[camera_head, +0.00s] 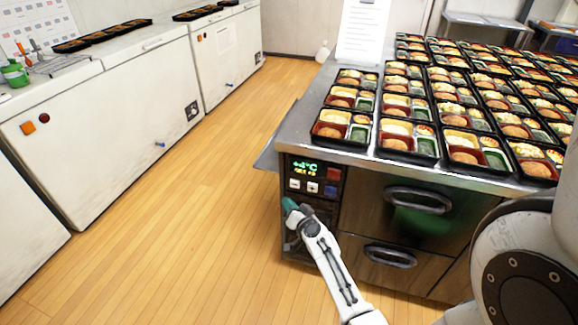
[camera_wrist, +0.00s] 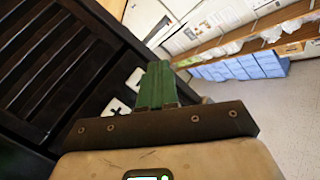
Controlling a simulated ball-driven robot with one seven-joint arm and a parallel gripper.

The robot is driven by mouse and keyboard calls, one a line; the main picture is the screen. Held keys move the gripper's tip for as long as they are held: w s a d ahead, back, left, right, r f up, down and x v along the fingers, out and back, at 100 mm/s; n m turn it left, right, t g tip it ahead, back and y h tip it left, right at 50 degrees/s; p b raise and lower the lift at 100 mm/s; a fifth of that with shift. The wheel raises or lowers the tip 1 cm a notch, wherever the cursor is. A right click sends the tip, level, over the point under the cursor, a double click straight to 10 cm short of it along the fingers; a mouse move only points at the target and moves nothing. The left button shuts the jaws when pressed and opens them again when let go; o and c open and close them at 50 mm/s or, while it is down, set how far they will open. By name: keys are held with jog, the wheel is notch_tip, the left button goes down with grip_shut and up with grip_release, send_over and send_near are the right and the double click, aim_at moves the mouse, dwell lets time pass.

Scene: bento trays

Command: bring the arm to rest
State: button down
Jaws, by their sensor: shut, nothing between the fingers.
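My gripper (camera_head: 291,207) has green fingers and sits at the end of my white arm, low in front of the control panel (camera_head: 312,177) of the steel counter. In the wrist view the green fingers (camera_wrist: 157,85) are together with nothing between them. The dark slatted vent (camera_wrist: 50,75) of the counter is close on the left there. I cannot tell whether the fingers touch the counter front.
Many bento trays (camera_head: 409,139) stand in rows on the steel counter (camera_head: 298,127). Its drawer handles (camera_head: 418,200) stick out to the right of my gripper. White chest freezers (camera_head: 115,120) line the left side. The wooden floor (camera_head: 190,220) between is clear.

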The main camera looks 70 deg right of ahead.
jog(key=w+a+r+n+g+y+p, duration=0.1)
jog(key=a+n+y, duration=0.5)
jog(key=a, duration=0.8)
jog(key=w+a+r+n+g+y+p, duration=0.15)
jog(key=a+n+y, duration=0.45)
jog(key=a, duration=0.7)
jog(key=s+a+r+n+g, duration=0.1)
jog(key=s+a+g, duration=0.1)
jog(key=s, duration=0.4)
jog(key=s+a+r+n+g+h+p, duration=0.1)
jog(key=s+a+r+g, duration=0.1)
jog(key=s+g, duration=0.2)
jog(key=s+a+r+n+g, duration=0.1)
jog(key=s+a+r+g, duration=0.1)
jog(key=s, duration=0.6)
jog(key=shift+s+a+r+g+h+p, duration=0.2)
jog(key=shift+s+g+h+p, duration=0.15)
jog(key=shift+g, duration=0.2)
